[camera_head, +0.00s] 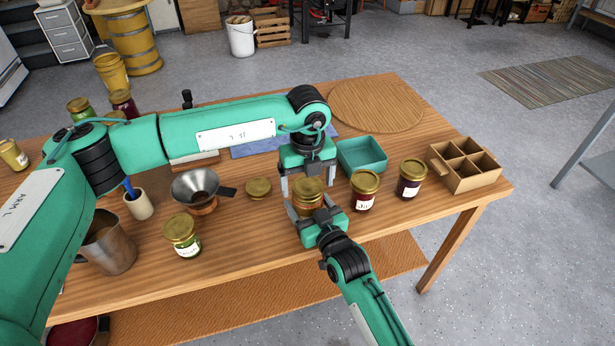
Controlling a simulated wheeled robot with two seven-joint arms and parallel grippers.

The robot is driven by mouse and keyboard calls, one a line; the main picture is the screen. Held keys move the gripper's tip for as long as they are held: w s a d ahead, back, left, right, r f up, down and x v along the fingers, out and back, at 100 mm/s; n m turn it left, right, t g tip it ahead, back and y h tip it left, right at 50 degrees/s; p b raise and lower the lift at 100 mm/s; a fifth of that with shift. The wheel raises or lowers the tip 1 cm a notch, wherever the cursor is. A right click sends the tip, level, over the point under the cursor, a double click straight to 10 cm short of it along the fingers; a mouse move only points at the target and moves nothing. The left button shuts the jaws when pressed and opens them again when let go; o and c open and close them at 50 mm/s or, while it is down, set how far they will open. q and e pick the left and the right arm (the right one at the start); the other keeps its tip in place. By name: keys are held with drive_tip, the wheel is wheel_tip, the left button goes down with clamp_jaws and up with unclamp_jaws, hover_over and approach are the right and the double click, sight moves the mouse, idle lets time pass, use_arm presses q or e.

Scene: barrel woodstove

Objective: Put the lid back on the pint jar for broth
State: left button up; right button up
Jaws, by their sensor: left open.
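A jar (307,205) with amber-brown contents stands near the table's front edge, between my two grippers. A gold lid (308,186) sits on its top; I cannot tell whether it is fully seated. My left gripper (306,184) comes down from above, open, with one finger on each side of the lid. My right gripper (311,211) comes from the front, its fingers closed against the sides of the jar's body. The fingers hide part of the jar. Another gold lid or low lidded container (258,188) is on the table to the left.
Lidded jars stand to the right (364,191) (411,178) and left (183,236). A funnel (196,184), metal pot (108,243) and cup (139,205) are left. Behind are a teal tray (362,156) and round board (377,106); a divided box (465,166) is far right.

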use_arm(q)
drive_tip(key=shift+c, duration=0.5)
drive_tip(key=c, duration=0.9)
drive_tip(key=m, duration=0.6)
drive_tip(key=shift+m, duration=0.3)
drive_tip(key=shift+c, duration=0.2)
drive_tip(key=m, duration=2.1)
drive_tip(key=o, duration=1.2)
drive_tip(key=shift+c, duration=0.2)
